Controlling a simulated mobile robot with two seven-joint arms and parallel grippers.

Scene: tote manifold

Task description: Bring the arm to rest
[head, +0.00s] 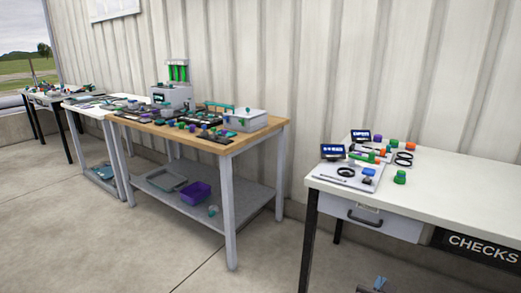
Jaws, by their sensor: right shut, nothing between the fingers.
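My right gripper (380,283) shows only in part at the bottom edge of the head view, low in front of the white table. It is shut and empty, and it touches nothing that I can see. The rest of its arm is out of the picture. My left gripper is not in view.
A white table (470,185) with a drawer (372,218) and small items stands at right, marked CHECKS. A wooden-topped workbench (262,132) holds a grey machine (172,96) and many small parts. A purple bin (197,192) sits on its lower shelf. The concrete floor at front left is clear.

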